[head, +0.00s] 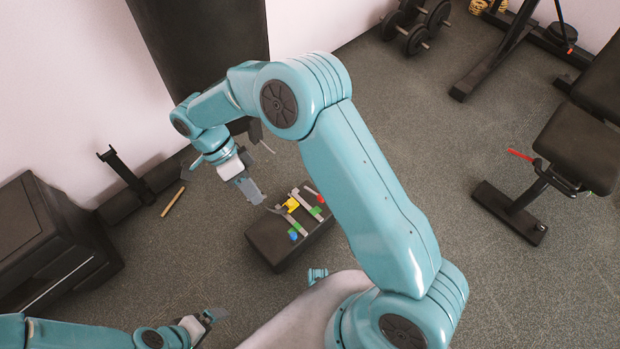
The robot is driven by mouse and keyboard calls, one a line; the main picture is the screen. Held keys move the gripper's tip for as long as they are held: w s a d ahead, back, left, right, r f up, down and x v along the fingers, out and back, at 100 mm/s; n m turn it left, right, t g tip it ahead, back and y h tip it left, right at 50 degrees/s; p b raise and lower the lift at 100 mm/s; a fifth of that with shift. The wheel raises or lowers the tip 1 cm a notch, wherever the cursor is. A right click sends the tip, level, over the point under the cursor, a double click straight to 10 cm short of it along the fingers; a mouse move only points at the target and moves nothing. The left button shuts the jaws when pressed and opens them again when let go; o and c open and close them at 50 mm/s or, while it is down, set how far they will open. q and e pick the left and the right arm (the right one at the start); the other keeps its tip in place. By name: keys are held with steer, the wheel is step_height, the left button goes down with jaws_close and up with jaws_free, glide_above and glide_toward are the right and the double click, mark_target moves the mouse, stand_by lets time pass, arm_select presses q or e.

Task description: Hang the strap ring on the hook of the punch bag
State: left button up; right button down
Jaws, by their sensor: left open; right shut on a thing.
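The punch bag (205,38) is the large dark shape at the top left; its hook cannot be made out. My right gripper (256,192) is in front of and below the bag, pointing down toward a dark box. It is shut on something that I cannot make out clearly. My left gripper (216,315) is open and empty low at the left, well apart from the box. I cannot pick out the strap ring for certain. Grey strips with yellow, red, green and blue pieces (292,205) lie on the box.
The dark box (268,242) stands on the grey floor. A black cabinet (40,235) is at the left, with a wooden stick (173,201) on the floor nearby. Dumbbells (415,25) are at the back and a bench (572,145) is at the right. Floor between is free.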

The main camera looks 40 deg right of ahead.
steer(key=w+f+m+y, duration=0.1)
steer(key=m+y, duration=0.2)
steer(key=m, duration=0.1)
steer(key=w+d+f+m+t+y+b, duration=0.1)
steer(key=f+m+y, duration=0.1)
steer(key=m+y, duration=0.1)
steer(key=w+f+m+t+y, duration=0.1)
steer(key=f+m+y, duration=0.1)
steer(key=m, duration=0.3)
steer(key=shift+w+d+y, duration=0.3)
steer(key=shift+d+y, duration=0.1)
steer(key=shift+y, duration=0.2)
steer(key=w+d+f+m+t+h+b, duration=0.25)
steer(key=d+f+m+t+h, duration=0.25)
steer(key=d+f+m+t, duration=1.35)
steer(key=d+b+x, duration=0.1)
steer(key=b+x, duration=0.5)
steer(key=x, duration=0.3)
steer(key=shift+w+d+b, duration=0.3)
steer(key=shift+f+g, duration=0.1)
steer(key=shift+g, duration=0.15)
steer(key=shift+h, duration=0.3)
steer(key=c, duration=1.2)
jaws_free()
